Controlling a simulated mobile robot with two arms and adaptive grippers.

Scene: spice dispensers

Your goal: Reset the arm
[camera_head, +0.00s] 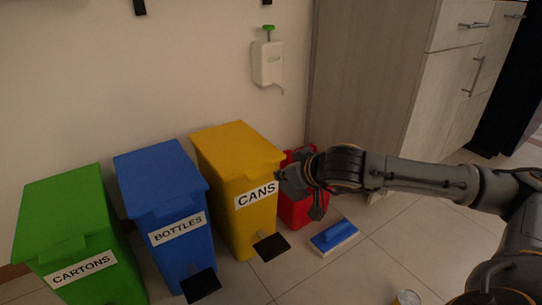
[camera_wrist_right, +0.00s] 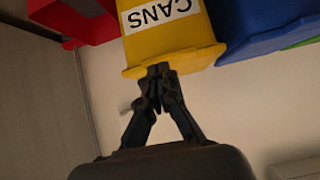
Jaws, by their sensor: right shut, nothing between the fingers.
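My right arm comes in from the right in the head view. Its gripper (camera_head: 290,181) is beside the front right of the yellow bin (camera_head: 236,150) labelled CANS, in front of a red container (camera_head: 296,208). In the right wrist view the gripper (camera_wrist_right: 158,72) is shut and empty, its fingertips together over the lower edge of the yellow bin (camera_wrist_right: 172,48). I cannot tell whether the fingertips touch the bin. My left gripper is in neither view.
A blue bin (camera_head: 163,190) labelled BOTTLES and a green bin (camera_head: 65,215) labelled CARTONS stand left of the yellow one. A blue brush-like block (camera_head: 334,235) and a can (camera_head: 408,297) are on the tiled floor. A dispenser (camera_head: 268,62) hangs on the wall. Cabinets (camera_head: 455,80) stand right.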

